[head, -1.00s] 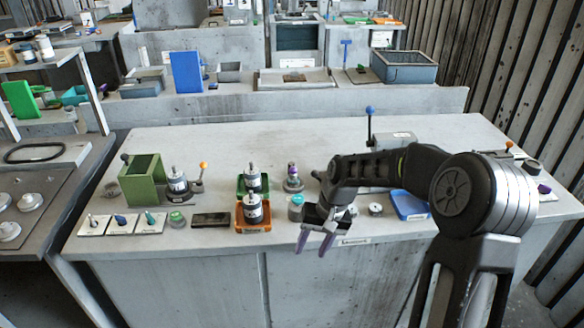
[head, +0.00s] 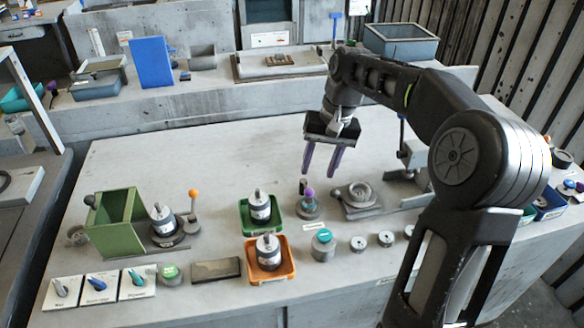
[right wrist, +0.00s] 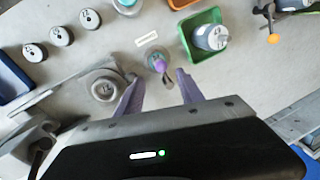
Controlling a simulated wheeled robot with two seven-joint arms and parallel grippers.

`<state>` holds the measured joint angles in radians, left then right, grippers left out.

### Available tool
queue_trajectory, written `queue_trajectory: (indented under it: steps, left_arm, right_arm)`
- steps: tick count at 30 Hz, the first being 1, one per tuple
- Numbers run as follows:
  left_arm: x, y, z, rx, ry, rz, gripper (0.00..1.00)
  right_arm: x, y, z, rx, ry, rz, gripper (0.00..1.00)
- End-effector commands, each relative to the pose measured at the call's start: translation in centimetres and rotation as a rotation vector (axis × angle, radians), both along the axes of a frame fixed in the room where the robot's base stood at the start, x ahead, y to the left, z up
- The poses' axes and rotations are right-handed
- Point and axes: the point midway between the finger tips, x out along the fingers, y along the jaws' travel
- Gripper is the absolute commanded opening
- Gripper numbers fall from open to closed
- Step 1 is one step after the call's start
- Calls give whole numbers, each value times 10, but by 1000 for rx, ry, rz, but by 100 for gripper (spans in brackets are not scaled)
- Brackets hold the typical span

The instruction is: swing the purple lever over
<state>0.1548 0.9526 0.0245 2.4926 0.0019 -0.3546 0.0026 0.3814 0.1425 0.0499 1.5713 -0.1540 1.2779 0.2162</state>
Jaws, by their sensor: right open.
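The purple lever has a purple knob (head: 309,193) on a short post that rises from a round grey base (head: 309,209) on the bench. In the right wrist view the purple knob (right wrist: 160,66) shows near the gap between my fingertips, on the far side of them. My right gripper (head: 320,174) has purple fingers, is open and empty, and points down above and just behind the lever. Its fingers also show in the right wrist view (right wrist: 160,82), spread on either side of the knob's line. I cannot tell any contact. My left gripper is not in view.
A green tray (head: 244,224) and an orange tray (head: 249,272) hold canisters left of the lever. A grey round fixture (head: 362,200) stands close on its right. A teal-topped jar (head: 323,246) is in front. An orange-knobbed lever (head: 194,194) stands further left.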

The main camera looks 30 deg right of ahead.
Motion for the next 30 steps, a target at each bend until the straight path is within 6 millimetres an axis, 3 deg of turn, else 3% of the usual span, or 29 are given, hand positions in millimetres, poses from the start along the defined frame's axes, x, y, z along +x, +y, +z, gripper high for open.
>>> queue_trajectory:
  steps: [16, 30]
  left_arm:
    - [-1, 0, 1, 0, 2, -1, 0]
    - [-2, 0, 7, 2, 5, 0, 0]
  right_arm:
    - [0, 1, -5, 1, 2, 0, 45]
    - [6, 12, -67, 2, 3, 0, 45]
